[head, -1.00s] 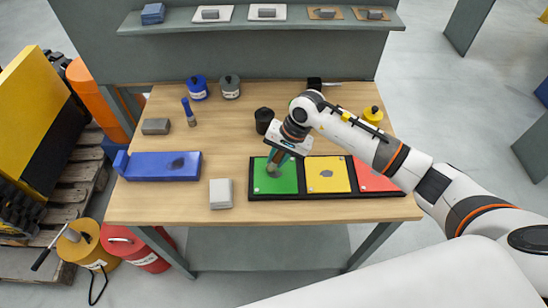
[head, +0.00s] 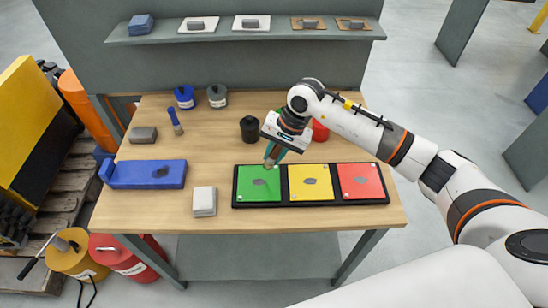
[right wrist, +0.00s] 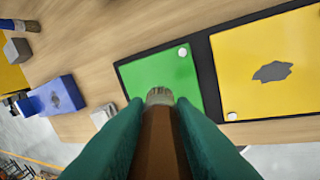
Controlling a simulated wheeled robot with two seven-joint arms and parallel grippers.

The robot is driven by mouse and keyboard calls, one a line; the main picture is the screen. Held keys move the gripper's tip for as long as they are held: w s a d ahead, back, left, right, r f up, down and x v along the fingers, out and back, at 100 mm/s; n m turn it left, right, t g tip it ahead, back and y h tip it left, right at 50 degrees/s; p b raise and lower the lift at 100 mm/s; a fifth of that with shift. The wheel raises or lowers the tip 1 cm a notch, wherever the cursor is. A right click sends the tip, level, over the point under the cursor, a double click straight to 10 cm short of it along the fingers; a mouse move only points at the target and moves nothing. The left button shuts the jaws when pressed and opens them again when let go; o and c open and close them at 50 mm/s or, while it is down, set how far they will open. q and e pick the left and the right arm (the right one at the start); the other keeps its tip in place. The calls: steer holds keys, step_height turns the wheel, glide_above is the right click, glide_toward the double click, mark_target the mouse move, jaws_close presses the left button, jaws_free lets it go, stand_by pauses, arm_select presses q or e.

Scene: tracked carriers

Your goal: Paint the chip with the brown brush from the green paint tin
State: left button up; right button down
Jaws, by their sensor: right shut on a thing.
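My right gripper (head: 272,156) is shut on the brown brush (right wrist: 158,130), its bristles pointing away from the wrist between the teal fingers. In the head view it hangs over the upper edge of the green panel (head: 250,193). A dark grey chip (head: 260,182) shows on that panel, below and left of the brush tip. In the right wrist view the green panel (right wrist: 160,73) lies beyond the bristles; its chip is not visible there. Whether the brush touches the panel I cannot tell. The green paint tin (head: 281,113) is mostly hidden behind my right gripper. My left gripper is not in view.
The black tray (head: 285,203) also holds yellow (head: 310,193) and red (head: 361,193) panels with grey patches. A black pot (head: 249,129), a red tin (head: 320,131), blue (head: 185,97) and grey (head: 217,96) tins stand behind. A blue block (head: 135,174) and white block (head: 204,202) lie left.

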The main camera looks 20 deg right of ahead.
mark_target(275, 146)
steer(key=shift+v, duration=0.9)
steer(key=shift+a+r+p, duration=0.25)
steer(key=shift+r+p, duration=0.15)
steer(key=shift+r, duration=0.25)
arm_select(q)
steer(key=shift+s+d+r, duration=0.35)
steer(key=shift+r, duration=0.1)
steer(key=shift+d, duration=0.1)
arm_select(e)
steer(key=shift+w, duration=0.1)
